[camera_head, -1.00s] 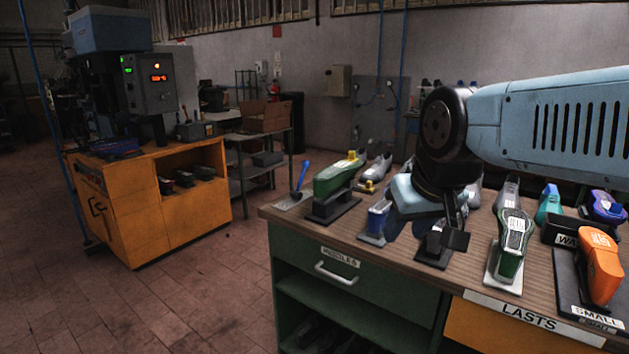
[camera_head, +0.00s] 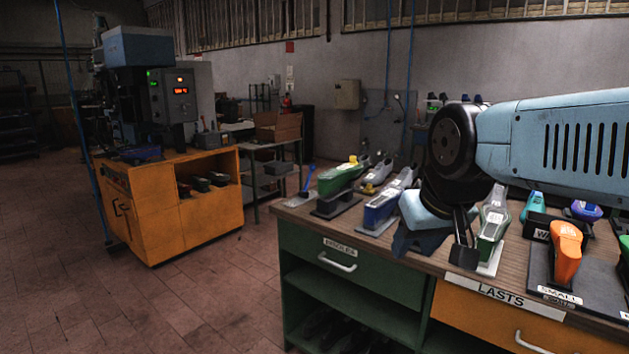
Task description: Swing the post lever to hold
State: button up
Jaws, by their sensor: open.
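At the bench's far left corner, a short blue lever (camera_head: 308,178) rises from a small grey plate, leaning right. It may be the post lever; I see no label on it. The blue and black press (camera_head: 165,95) stands at the left on an orange cabinet, and I cannot make out a lever on it. My gripper (camera_head: 463,248) is open and empty, pointing down at the bench's front edge.
The bench (camera_head: 322,218) carries several shoe lasts, including a green one (camera_head: 340,178), a blue one (camera_head: 382,208) and an orange one (camera_head: 566,250). The orange cabinet (camera_head: 150,215) stands apart at the left. The floor (camera_head: 215,290) between them is clear.

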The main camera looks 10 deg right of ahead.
aim_at(312, 167)
jog(key=u, duration=0.25)
jog(key=i, duration=1.05)
jog(key=z, duration=2.25)
jog(key=k, duration=0.85)
jog(key=u, duration=0.05)
